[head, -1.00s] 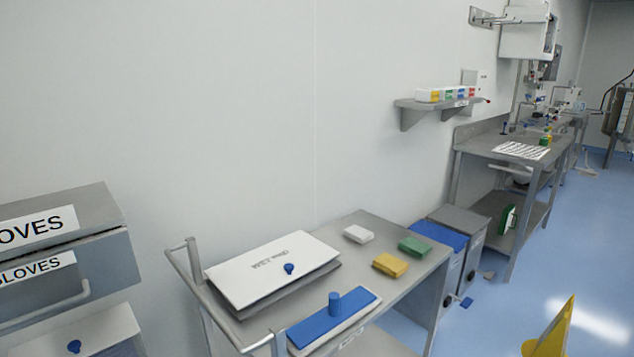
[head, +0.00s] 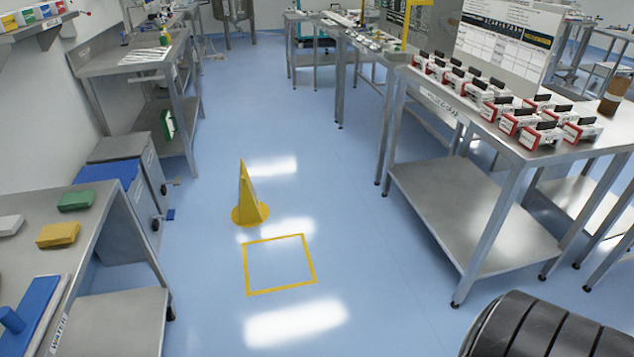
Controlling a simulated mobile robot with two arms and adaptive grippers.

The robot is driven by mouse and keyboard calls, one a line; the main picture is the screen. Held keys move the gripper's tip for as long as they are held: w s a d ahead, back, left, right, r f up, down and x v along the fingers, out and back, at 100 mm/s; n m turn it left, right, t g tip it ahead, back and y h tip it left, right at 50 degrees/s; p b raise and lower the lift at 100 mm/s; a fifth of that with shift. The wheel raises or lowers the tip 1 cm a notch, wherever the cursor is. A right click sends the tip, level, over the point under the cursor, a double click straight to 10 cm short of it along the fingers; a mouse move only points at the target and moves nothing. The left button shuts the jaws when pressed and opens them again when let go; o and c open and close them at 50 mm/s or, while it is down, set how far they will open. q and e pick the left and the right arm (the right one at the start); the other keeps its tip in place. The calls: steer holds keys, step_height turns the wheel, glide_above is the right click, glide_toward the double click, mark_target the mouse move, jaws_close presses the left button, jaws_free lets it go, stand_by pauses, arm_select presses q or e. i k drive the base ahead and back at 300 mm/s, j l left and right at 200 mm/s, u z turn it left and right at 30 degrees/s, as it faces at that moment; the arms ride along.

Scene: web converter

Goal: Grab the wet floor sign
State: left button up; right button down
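The wet floor sign (head: 248,197) is a yellow folding stand seen nearly edge-on. It stands upright on the blue floor in the aisle, with a yellow round patch at its foot. It is just beyond a yellow taped square (head: 279,264) on the floor. A dark ribbed rounded part, likely of my own right arm, shows at the bottom right corner. Neither of my grippers is in view, and nothing touches the sign.
A steel cart (head: 115,325) with cloths and a blue-handled tool stands at the left. Bins (head: 110,172) and a steel bench (head: 130,62) stand behind it. A long steel table (head: 560,152) with several red-and-white devices is at the right.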

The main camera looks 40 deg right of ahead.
mark_target(248, 206)
steer(key=z, duration=0.8)
steer(key=i, duration=0.55)
steer(key=u, duration=0.05)
